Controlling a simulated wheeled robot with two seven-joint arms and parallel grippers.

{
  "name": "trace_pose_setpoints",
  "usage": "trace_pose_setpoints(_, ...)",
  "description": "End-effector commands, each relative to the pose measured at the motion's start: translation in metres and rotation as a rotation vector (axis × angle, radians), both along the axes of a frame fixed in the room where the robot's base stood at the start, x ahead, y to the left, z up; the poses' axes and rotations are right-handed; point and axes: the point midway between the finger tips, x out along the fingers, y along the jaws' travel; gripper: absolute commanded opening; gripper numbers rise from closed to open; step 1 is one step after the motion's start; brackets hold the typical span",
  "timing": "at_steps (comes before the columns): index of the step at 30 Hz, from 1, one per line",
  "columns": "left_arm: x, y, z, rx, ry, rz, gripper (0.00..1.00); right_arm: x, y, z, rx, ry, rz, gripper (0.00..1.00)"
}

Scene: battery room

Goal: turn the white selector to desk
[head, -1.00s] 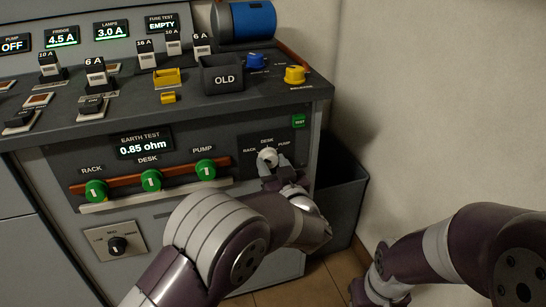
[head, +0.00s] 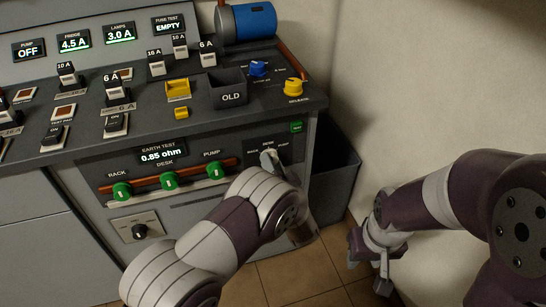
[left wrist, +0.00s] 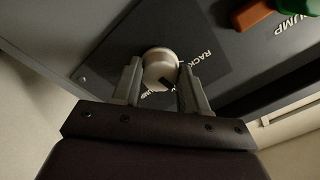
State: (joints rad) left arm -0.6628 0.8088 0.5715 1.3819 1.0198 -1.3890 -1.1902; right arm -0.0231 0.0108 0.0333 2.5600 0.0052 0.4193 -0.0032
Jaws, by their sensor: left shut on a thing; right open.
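The white selector (head: 267,158) is on the dark panel at the right end of the console front, with the labels RACK, DESK and PUMP around it. My left gripper (head: 273,165) is shut on it, mostly hidden behind my left arm in the head view. In the left wrist view the selector's round cap (left wrist: 158,66) sits between the two fingers (left wrist: 157,78). A dark mark shows at the cap's lower right edge; which label it points to I cannot tell. My right gripper (head: 368,268) is open and empty, low at the right.
Green knobs (head: 169,181) on a red-brown bar are left of the selector. A small black dial (head: 139,231) is below them. The console top holds fuses, an OLD bin (head: 229,97) and a yellow knob (head: 293,88). A dark bin (head: 338,165) stands right of the console.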

Motion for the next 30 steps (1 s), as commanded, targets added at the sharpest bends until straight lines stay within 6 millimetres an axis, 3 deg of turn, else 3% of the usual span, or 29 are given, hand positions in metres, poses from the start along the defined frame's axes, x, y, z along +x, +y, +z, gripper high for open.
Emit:
trace_pose_setpoints(7, 0.0000, 0.0003, 0.0008, 0.082, 0.028, 0.000, 0.13, -0.0001, 0.0000, 0.0117, 0.000, 0.000, 0.000, 0.43)
trace_pose_setpoints(24, -0.0001, 0.0003, -0.0008, 0.108, 0.036, 0.000, 0.13, -0.0001, 0.0000, 0.0132, 0.000, 0.000, 0.000, 0.43)
trace_pose_setpoints(25, -0.0001, 0.0003, -0.0008, 0.108, 0.036, 0.000, 0.50, -0.0001, 0.0000, 0.0132, 0.000, 0.000, 0.000, 0.43)
trace_pose_setpoints(26, -0.0001, 0.0003, -0.0008, 0.108, 0.036, 0.000, 0.59, -0.0001, 0.0000, 0.0132, 0.000, 0.000, 0.000, 0.43)
trace_pose_setpoints(27, -0.0001, 0.0003, -0.0006, 0.108, 0.036, 0.000, 0.69, -0.0001, 0.0000, 0.0132, 0.000, 0.000, 0.000, 0.43)
trace_pose_setpoints(30, -0.0001, 0.0002, -0.0005, 0.107, 0.036, 0.000, 0.69, -0.0001, 0.0000, 0.0133, 0.000, 0.000, 0.000, 0.43)
